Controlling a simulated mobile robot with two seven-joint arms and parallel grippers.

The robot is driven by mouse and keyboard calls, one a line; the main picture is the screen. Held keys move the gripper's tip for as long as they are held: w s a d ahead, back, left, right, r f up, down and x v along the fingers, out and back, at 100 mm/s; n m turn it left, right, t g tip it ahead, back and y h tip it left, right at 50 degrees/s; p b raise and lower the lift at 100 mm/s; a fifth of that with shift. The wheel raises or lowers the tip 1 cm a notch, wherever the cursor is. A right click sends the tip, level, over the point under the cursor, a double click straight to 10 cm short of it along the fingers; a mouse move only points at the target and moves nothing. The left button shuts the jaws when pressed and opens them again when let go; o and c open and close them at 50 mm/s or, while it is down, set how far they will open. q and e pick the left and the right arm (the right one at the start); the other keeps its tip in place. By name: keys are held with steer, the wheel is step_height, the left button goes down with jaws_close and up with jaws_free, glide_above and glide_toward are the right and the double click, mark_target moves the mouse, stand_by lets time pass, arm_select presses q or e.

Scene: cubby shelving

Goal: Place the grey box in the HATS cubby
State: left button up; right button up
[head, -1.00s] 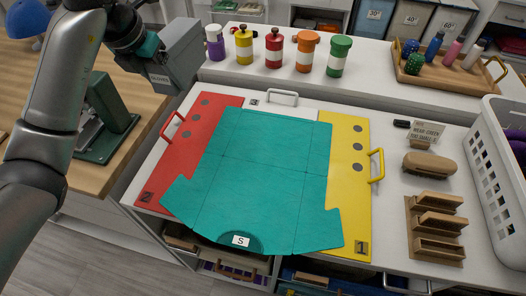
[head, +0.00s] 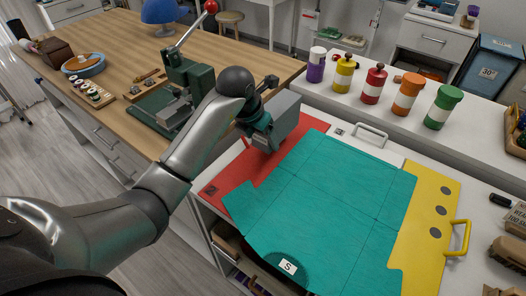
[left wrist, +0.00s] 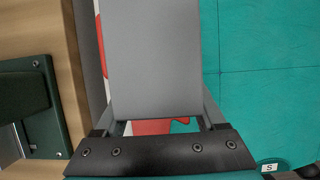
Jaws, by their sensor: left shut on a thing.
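A plain grey box (left wrist: 155,60) fills the middle of the left wrist view, between the two fingers of my left gripper (left wrist: 156,98). The gripper is shut on it. In the head view my left gripper (head: 276,130) is at the end of the left arm, over the red panel at the left of the teal folding sheet (head: 325,190). No cubby label reading HATS is legible in any view. My right gripper is not in view.
A yellow panel (head: 430,215) lies right of the teal sheet. Several coloured jars, among them a red one (head: 374,85), stand on the ledge behind. A green vise (head: 185,85) stands on the wooden bench at left. Open storage (head: 228,240) shows below the white table.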

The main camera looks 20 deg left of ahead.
mark_target(263, 150)
arm_select(q)
step_height(263, 150, down, 4)
steer(key=shift+f+b, duration=0.2)
steer(key=shift+b, duration=0.2)
steer(key=o, duration=1.1)
steer(key=shift+f, duration=0.15)
steer(key=o, duration=0.5)
steer(key=shift+c, duration=0.2)
